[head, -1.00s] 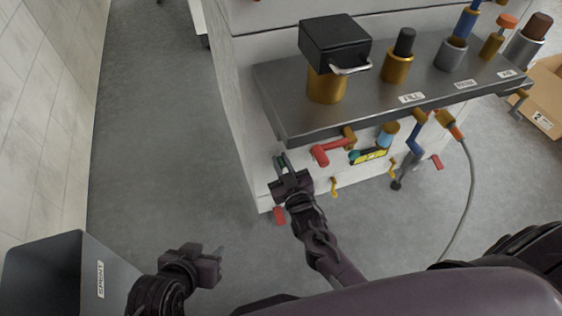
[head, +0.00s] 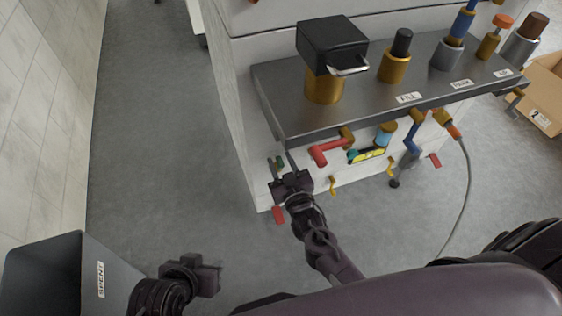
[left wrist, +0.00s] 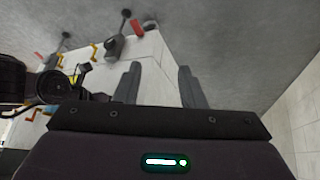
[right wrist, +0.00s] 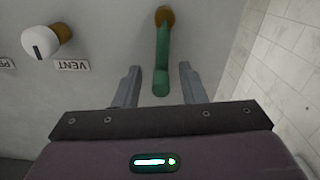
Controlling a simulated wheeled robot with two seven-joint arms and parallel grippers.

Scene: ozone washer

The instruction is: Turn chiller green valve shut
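The green valve handle (right wrist: 162,55) hangs from its brass stem (right wrist: 165,16) on the pale panel in the right wrist view. Its lower end lies between the two fingers of my right gripper (right wrist: 160,86), with a visible gap on each side. In the head view the green handle (head: 280,163) is partly hidden by my right gripper (head: 284,168) at the panel's left end. My right gripper is open. My left gripper (left wrist: 158,85) is open and empty, away from the panel; in the head view it is low on the left (head: 215,272).
A white knob (right wrist: 40,42) labelled VENT is beside the green handle. A red handle (head: 330,150) and a yellow-teal handle (head: 366,155) are to its right, under the grey shelf (head: 365,105). A grey SPENT bin (head: 60,275) stands at lower left. The floor between is clear.

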